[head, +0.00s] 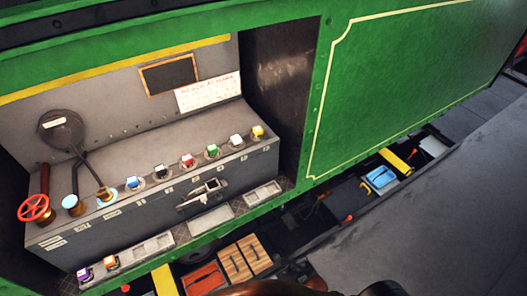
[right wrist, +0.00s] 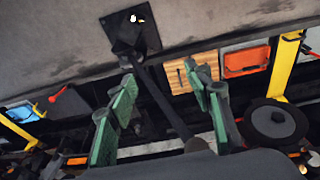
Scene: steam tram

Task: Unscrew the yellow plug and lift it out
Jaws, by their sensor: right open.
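The yellow plug (head: 258,131) stands at the right end of a row of coloured plugs on the grey box (head: 150,215), in the head view. It sits in a dark collar beside the white plug (head: 236,140). My left gripper is in neither view.
Green (head: 212,150), red (head: 187,160), black and blue plugs continue the row leftward. A red handwheel (head: 33,208) and levers stand at the left. A ledge with shallow trays (head: 211,220) runs along the front.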

